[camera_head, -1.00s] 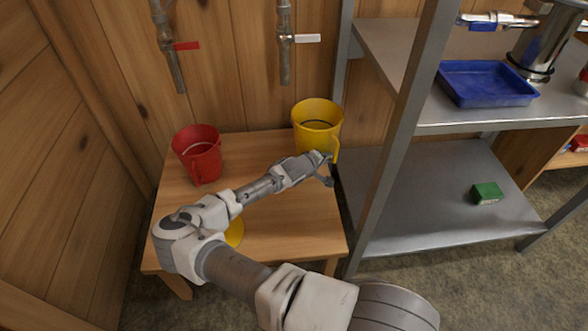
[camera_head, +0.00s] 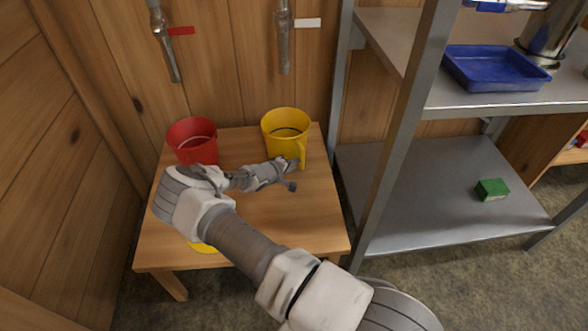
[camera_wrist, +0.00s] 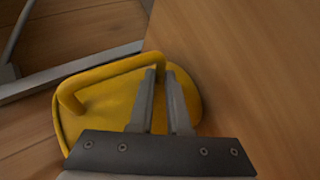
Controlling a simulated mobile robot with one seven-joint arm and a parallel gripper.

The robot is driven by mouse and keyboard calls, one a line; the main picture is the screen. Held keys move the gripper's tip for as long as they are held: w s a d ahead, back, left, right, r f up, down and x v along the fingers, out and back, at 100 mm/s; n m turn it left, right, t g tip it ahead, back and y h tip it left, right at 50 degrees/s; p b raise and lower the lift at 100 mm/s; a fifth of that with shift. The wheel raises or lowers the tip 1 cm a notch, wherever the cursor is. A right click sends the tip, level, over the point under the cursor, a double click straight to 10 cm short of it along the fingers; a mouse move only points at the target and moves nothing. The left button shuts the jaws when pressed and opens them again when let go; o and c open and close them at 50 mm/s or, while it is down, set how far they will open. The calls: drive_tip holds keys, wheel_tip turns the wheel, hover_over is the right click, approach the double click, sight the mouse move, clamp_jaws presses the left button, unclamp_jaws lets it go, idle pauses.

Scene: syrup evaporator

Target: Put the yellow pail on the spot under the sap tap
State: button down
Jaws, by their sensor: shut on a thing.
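The yellow pail (camera_head: 283,123) is at the back of the small wooden table, below the tap with the white handle (camera_head: 284,40). It looks about upright; I cannot tell whether its base touches the table. My gripper (camera_head: 298,165) is at the pail's near side, by its handle. In the wrist view the pail (camera_wrist: 105,105) is below the fingers. My gripper's fingers (camera_wrist: 161,74) are close together on the end of the pail's handle (camera_wrist: 105,73). Any mark under the pail is hidden.
A red pail (camera_head: 191,138) stands to the left, below a red-handled tap (camera_head: 162,40). A yellow disc (camera_head: 203,248) shows partly behind my arm on the table (camera_head: 290,225). A metal rack (camera_head: 395,110) with a blue tray (camera_head: 495,68) and a green box (camera_head: 491,189) stands right.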

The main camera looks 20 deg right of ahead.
drive_tip(key=shift+f, duration=0.4)
drive_tip(key=shift+f, duration=0.15)
drive_tip(key=c, duration=0.9)
unclamp_jaws()
